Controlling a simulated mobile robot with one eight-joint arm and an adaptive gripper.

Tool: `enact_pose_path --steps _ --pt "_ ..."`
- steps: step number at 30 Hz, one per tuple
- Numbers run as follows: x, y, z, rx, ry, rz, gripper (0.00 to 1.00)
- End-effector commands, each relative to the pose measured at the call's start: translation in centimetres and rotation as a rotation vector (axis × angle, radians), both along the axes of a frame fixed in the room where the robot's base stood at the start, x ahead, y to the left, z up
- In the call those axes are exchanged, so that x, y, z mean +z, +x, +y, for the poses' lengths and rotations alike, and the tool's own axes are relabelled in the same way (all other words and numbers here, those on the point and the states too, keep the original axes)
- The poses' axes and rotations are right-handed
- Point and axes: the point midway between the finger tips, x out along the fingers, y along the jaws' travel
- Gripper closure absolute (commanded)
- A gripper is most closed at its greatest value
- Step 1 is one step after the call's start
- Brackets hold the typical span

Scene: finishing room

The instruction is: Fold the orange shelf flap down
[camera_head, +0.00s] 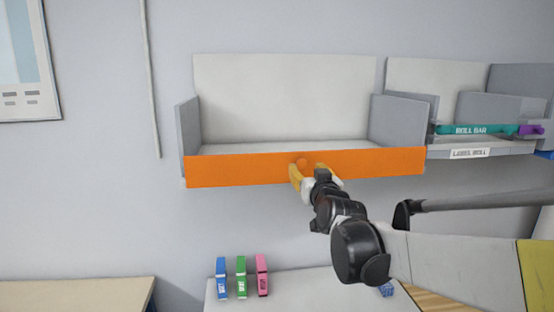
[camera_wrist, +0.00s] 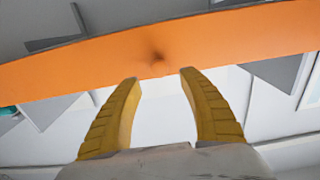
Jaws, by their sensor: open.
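The orange shelf flap (camera_head: 250,170) stands upright along the front edge of the wall shelf (camera_head: 280,100). A round orange knob (camera_head: 302,162) sits near the middle of the flap. My gripper (camera_head: 315,172) is open at the flap's front, with its yellow fingers around or just in front of the knob. In the wrist view the orange flap (camera_wrist: 220,40) spans the top of the picture, and the open fingers (camera_wrist: 158,75) point at it with a gap between them. The knob shows as a darker spot (camera_wrist: 156,57) just beyond the fingertips. I cannot tell whether the fingers touch the flap.
A second shelf at right holds a teal roll bar (camera_head: 470,130) above a label reading "LABEL ROLL" (camera_head: 469,153). Blue (camera_head: 221,279), green (camera_head: 241,278) and pink (camera_head: 262,276) clips stand on a white surface (camera_head: 310,285) below. A wooden tabletop (camera_head: 70,293) is at lower left.

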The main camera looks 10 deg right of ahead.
Motion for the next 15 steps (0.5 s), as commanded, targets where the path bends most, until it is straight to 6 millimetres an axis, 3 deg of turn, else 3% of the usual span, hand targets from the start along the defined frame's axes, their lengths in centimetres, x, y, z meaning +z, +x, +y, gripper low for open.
enact_pose_path --steps 6,15 --pt "0.1 4.1 0.0 0.000 0.000 0.001 0.51" --pt "0.0 6.2 0.0 0.000 0.000 0.001 0.51"
